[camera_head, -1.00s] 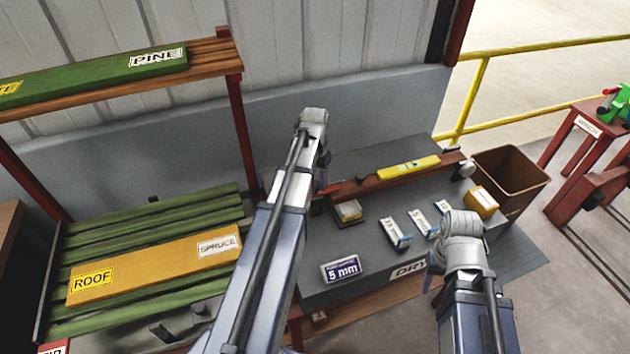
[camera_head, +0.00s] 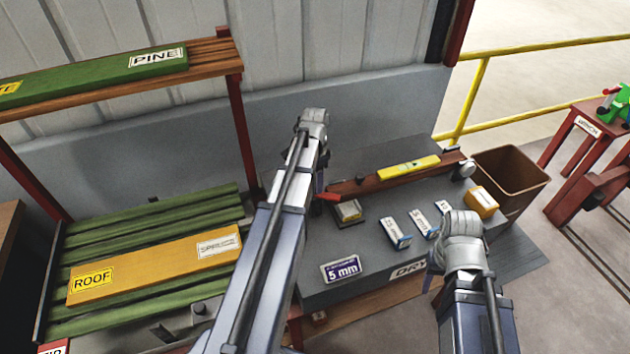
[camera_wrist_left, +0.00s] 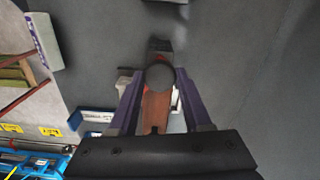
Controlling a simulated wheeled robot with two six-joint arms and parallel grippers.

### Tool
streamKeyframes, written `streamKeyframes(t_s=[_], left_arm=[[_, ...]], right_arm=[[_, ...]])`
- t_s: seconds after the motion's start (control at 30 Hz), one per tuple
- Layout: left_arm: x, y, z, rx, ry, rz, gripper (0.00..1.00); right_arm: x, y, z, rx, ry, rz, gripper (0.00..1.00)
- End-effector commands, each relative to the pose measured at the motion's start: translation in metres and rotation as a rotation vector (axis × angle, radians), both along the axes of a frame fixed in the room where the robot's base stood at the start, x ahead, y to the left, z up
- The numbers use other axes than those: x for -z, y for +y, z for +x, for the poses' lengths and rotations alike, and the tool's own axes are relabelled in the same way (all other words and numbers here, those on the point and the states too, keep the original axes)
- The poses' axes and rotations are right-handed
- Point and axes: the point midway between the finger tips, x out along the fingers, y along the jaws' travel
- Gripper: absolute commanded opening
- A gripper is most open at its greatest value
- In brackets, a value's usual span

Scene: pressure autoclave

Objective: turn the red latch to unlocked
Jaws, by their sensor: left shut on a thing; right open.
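The red latch (camera_head: 328,197) shows as a short red end beside my left gripper (camera_head: 320,187) in the head view, at the left end of the brown beam on the grey bench. The rest of it is hidden by my left wrist. In the left wrist view my left gripper (camera_wrist_left: 160,88) has its two purple fingers on either side of a dark round knob (camera_wrist_left: 160,76), with red showing around it. It is shut on the latch. My right gripper (camera_head: 432,283) is open, mostly hidden by its own wrist, over the front right of the bench.
A yellow level (camera_head: 408,167) lies on the brown beam (camera_head: 370,185). Several small boxes, a 5 mm sign (camera_head: 341,270) and an orange box (camera_head: 482,202) are on the bench. A brown bin (camera_head: 513,175) stands at right. A rack with green boards is at left.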

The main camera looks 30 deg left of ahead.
Motion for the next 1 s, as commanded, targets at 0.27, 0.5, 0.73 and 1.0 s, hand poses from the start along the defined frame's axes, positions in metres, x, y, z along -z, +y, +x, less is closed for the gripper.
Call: streamKeyframes(t_s=[0.27, 0.5, 0.73, 1.0], left_arm=[[0.0000, 0.0000, -0.0001, 0.261, 0.000, 0.000, 0.00], [0.0000, 0.0000, -0.0001, 0.487, 0.000, 0.000, 0.00], [0.0000, 0.0000, -0.0001, 0.686, 0.000, 0.000, 0.00], [0.0000, 0.0000, -0.0001, 0.857, 0.000, 0.000, 0.00]], right_arm=[[0.0000, 0.0000, 0.0000, 0.000, 0.000, 0.000, 0.50], [0.0000, 0.0000, 0.0000, 0.000, 0.000, 0.000, 0.50], [0.0000, 0.0000, 0.0000, 0.000, 0.000, 0.000, 0.50], [0.0000, 0.0000, 0.0000, 0.000, 0.000, 0.000, 0.50]])
